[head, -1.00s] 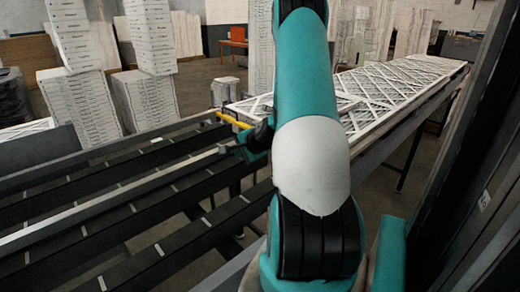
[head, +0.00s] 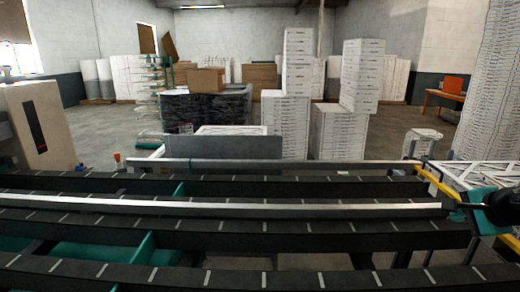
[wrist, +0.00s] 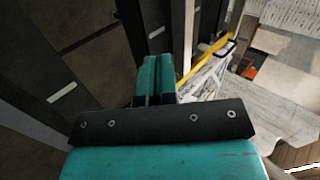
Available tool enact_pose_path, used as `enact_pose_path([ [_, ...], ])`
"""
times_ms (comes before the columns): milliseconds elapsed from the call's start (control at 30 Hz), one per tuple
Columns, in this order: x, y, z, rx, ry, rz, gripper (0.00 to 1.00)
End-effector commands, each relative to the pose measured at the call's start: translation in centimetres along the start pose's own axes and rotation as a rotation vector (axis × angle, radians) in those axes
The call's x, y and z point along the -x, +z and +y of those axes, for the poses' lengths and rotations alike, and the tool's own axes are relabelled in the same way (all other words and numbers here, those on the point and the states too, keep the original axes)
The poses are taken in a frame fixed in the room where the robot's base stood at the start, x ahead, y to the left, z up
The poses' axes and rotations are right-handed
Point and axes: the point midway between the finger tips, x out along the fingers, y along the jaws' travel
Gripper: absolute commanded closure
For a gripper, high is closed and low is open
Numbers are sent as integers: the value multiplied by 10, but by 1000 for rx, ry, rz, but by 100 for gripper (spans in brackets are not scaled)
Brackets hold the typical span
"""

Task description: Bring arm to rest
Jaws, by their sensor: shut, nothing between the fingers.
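My gripper (wrist: 158,62) shows in the wrist view, its two teal fingers together and empty. It points over the dark rails, with a yellow bar (wrist: 206,62) just to its right. In the head view only a black and teal part of my arm's end shows at the right edge, above the conveyor rails. The rest of the arm is out of that view.
Dark conveyor rails (head: 330,240) run across the front. The yellow bar (head: 436,183) and a white lattice-patterned filter (head: 480,174) are at the right. Stacks of boxed filters (head: 338,130) stand beyond, with grey floor around them.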

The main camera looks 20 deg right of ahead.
Motion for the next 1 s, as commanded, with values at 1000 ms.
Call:
enact_pose_path([
  [1000,212,408,73,2064,-29,-1168,100],
])
